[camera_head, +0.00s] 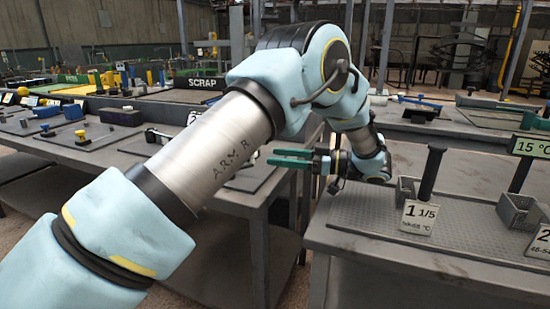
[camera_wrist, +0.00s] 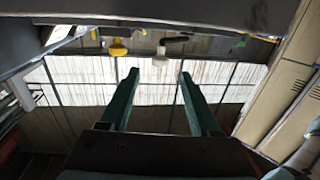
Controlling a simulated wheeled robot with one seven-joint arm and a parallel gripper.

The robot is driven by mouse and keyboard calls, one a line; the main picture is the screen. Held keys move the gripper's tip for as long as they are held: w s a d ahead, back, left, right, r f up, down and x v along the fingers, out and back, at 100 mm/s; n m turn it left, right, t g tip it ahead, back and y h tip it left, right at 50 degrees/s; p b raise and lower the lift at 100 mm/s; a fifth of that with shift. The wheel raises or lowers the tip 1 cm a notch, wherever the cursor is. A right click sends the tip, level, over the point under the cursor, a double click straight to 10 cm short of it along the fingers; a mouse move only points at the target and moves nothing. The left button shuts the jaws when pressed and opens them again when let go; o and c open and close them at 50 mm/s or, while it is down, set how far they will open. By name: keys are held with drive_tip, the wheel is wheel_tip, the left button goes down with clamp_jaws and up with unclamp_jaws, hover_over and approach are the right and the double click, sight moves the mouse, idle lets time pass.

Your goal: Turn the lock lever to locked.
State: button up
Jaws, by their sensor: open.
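My gripper (camera_head: 272,157) is held out level in the head view, its two green fingers pointing left, over the gap between the left bench and the right bench. In the wrist view my gripper (camera_wrist: 159,73) is open, with nothing between the fingers. I cannot pick out the lock lever with certainty. An upright black handle with a wider top (camera_head: 431,172) stands on the right bench, behind a card reading "1 1/5" (camera_head: 418,217). It is to the right of my gripper and apart from it. Whether this is the lever cannot be told.
The right bench (camera_head: 370,215) has a bare grey mat at its left, and small grey trays (camera_head: 519,211) beside a "15 °C" sign (camera_head: 531,148). The left bench (camera_head: 130,152) carries tools and fixtures. A yellow piece (camera_wrist: 118,48) shows beyond the fingers in the wrist view.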

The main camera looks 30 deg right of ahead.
drive_tip(key=shift+c, duration=0.3)
